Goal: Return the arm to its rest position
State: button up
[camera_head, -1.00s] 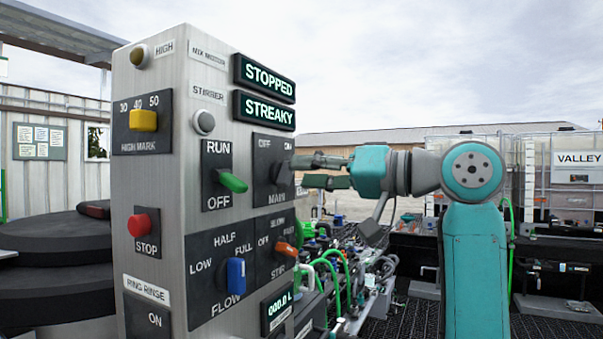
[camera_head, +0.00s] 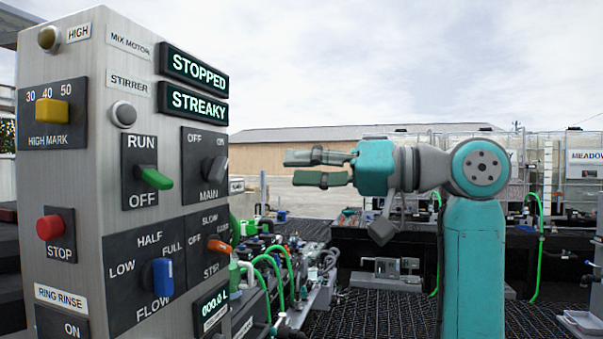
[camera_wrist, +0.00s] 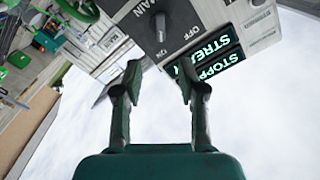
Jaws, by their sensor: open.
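My gripper (camera_head: 318,168) is open and empty, with its two fingers apart and pointing left in the head view. It is held in the air to the right of the grey control panel (camera_head: 105,225), apart from it. In the wrist view my gripper (camera_wrist: 160,80) shows both fingers spread with nothing between them. The MAIN knob (camera_head: 214,168) is the panel control nearest the fingers; it also shows in the wrist view (camera_wrist: 160,27). The displays read STOPPED (camera_head: 194,70) and STREAKY (camera_head: 194,102).
The green RUN/OFF lever (camera_head: 153,177), blue FLOW knob (camera_head: 162,271), orange STIR knob (camera_head: 219,246) and red STOP button (camera_head: 49,227) stick out from the panel. Hoses and fittings (camera_head: 270,265) crowd below the arm. Open air surrounds the fingers.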

jog(key=shift+f, duration=0.1)
jog(key=w+d+f+m+t+h, duration=0.2)
jog(key=w+f+m+t, duration=0.15)
jog(key=f, duration=0.95)
jog(key=w+d+f+m+t+h, duration=0.1)
jog(key=w+f+m+t, duration=0.3)
jog(key=f, duration=1)
jog(key=s+d+f+m+t+h, duration=0.1)
jog(key=s+d+f+m+h, duration=0.1)
jog(key=f, duration=0.7)
jog(key=s+d+f+m+t+h, duration=0.1)
jog(key=s+f+h, duration=0.2)
jog(key=f, duration=0.5)
jog(key=s+d+f+m+h, duration=0.2)
jog(key=f, duration=0.7)
jog(key=s+d+f+h, duration=0.2)
jog(key=s+f+h, duration=0.1)
jog(key=s+f, duration=0.55)
jog(key=s+d+f+h, duration=0.25)
jog(key=s+f, duration=0.35)
jog(key=s, duration=0.5)
jog(key=s+d+r+n, duration=0.1)
jog(key=s+r+n, duration=0.1)
jog(key=s, duration=1.1)
jog(key=s+d+r+n+h, duration=0.1)
jog(key=s+r+n, duration=0.1)
jog(key=s, duration=1.1)
jog(key=shift+s+n+g, duration=0.4)
jog(key=shift+n+g, duration=0.05)
jog(key=shift+n, duration=0.4)
